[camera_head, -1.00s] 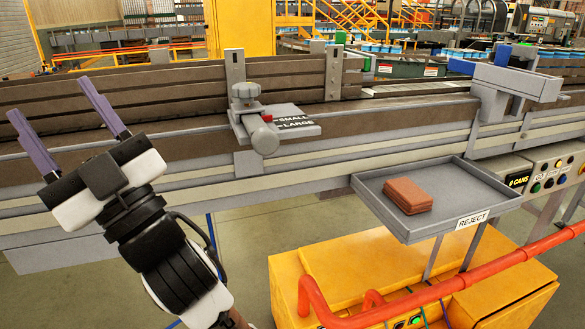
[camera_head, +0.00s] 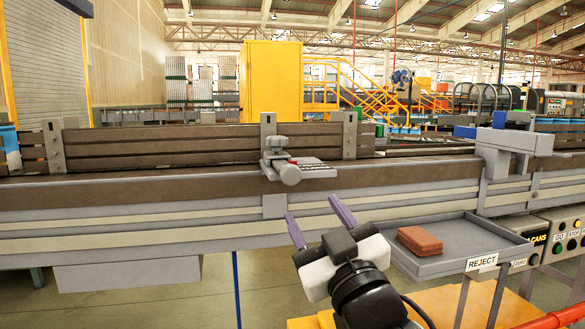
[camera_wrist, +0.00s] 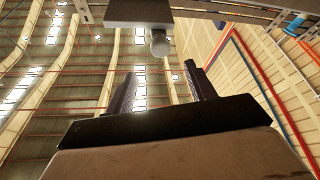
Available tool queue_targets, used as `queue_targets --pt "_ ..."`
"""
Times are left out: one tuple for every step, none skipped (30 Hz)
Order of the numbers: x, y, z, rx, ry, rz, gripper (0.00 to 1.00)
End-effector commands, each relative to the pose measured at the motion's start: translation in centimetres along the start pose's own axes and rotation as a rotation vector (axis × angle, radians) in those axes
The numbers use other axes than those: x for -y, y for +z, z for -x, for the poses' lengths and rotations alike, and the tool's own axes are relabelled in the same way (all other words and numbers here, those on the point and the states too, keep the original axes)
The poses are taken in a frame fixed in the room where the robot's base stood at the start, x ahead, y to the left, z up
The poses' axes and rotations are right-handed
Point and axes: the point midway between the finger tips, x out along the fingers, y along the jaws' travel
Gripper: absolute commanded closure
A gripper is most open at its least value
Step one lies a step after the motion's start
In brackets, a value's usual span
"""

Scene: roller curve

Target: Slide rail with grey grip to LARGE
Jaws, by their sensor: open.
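The grey grip (camera_head: 290,174) is a cylinder sticking out from the slide mechanism on the conveyor's near side. The rail (camera_head: 160,150) is a set of long brown boards behind it, held by grey upright brackets. The scale plate (camera_head: 315,171) lies right of the grip, its lettering too small to read now. My gripper (camera_head: 317,222) is open and empty, below and slightly right of the grip and apart from it. In the wrist view the grip (camera_wrist: 160,44) shows above and beyond the spread fingers (camera_wrist: 160,88).
A grey reject tray (camera_head: 450,262) with a brown stack (camera_head: 419,241) stands close right of my gripper. A grey box-like fixture (camera_head: 512,150) sits on the conveyor farther right. Control boxes (camera_head: 565,235) are at the right edge. The space left of my gripper before the conveyor is clear.

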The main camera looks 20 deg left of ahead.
Motion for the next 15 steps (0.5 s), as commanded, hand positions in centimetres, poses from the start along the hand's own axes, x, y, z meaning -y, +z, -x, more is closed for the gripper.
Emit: queue_targets --pt "-0.2 -0.5 -0.5 0.002 -0.001 -0.004 0.45" --pt "-0.2 -0.5 -0.7 0.001 -0.001 -0.004 0.45" --pt "-0.2 -0.5 -1.0 0.002 -0.002 -0.005 0.45" --pt "-0.2 -0.6 -1.2 0.002 -0.001 -0.005 0.45" --pt "-0.2 -0.6 -1.4 0.001 -0.001 -0.005 0.45" --pt "-0.2 -0.6 -1.6 0.002 -0.001 -0.005 0.45" --pt "-0.2 -0.6 -1.8 0.002 -0.001 -0.004 0.45" --pt "-0.2 -0.6 -2.0 0.001 -0.001 -0.005 0.45" --pt "-0.2 -0.6 -2.2 0.000 -0.001 -0.006 0.45" --pt "-0.1 -0.6 -2.4 0.001 -0.001 -0.006 0.45" --pt "-0.1 -0.7 -2.6 0.000 -0.001 -0.005 0.45" --pt "-0.2 -0.7 -2.8 0.000 0.000 -0.005 0.45" --pt "-0.2 -0.6 -3.0 0.001 0.000 -0.005 0.45" --pt "-0.2 -0.6 -3.2 0.001 -0.001 -0.004 0.45" --pt "-0.2 -0.6 -3.4 0.001 -0.002 -0.004 0.45"
